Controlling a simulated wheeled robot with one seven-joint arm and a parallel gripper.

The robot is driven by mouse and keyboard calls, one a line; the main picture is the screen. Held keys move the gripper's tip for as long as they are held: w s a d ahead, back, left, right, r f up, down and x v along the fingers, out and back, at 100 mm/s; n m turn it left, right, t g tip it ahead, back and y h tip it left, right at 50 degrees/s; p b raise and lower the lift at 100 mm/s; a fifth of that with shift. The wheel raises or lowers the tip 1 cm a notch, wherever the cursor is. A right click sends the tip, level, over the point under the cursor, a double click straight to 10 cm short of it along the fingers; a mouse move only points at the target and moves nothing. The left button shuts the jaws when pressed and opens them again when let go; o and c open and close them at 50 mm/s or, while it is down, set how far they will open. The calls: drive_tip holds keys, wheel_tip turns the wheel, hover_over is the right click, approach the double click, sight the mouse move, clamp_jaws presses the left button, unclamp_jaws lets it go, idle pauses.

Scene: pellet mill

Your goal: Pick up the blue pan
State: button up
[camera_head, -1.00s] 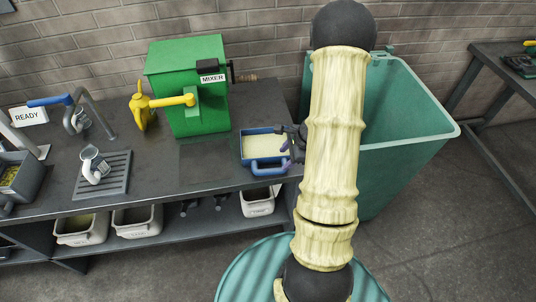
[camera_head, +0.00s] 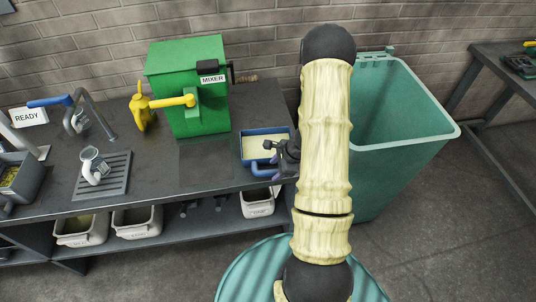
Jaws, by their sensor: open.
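The blue pan (camera_head: 256,133) is a shallow rectangular pan holding pale material. It sits on the dark bench top to the right of the mixer, with its blue looped handle toward the front edge. My gripper (camera_head: 272,153) is over the pan's front right part, near the handle. Its dark fingers are open, and the pan still rests on the bench. My gripper and arm hide the pan's right front corner and part of the handle. I cannot tell whether a finger touches the handle.
The green mixer (camera_head: 188,90) with a yellow spout stands behind left of the pan. A large green bin (camera_head: 400,150) stands right of the bench, behind my arm. A drain grate with a white cup (camera_head: 92,165) lies left. White tubs (camera_head: 138,221) sit on the lower shelf.

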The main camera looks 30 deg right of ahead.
drive_tip(key=shift+x, duration=1.05)
clamp_jaws()
